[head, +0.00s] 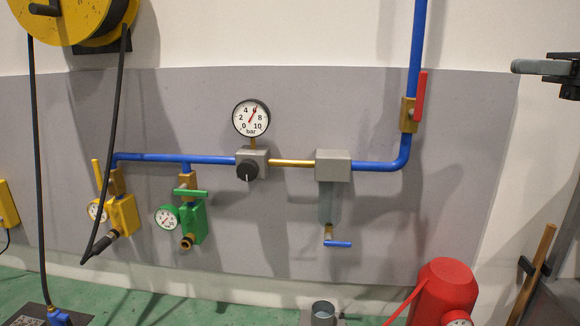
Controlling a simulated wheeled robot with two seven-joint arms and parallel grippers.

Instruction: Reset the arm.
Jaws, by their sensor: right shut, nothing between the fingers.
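My right gripper (517,67) is at the upper right edge of the head view, in front of the pale wall. Its fingers point left and are shut, with nothing seen between them. It is apart from the pipework and touches nothing that I can see. The rest of my right arm is mostly out of the picture. My left gripper and arm are not in view.
A blue pipe line (412,50) with a red lever (420,97), a gauge (251,118) and a grey filter (333,166) runs along the grey panel. A red tank (444,292) stands lower right. The wall around my right gripper looks clear.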

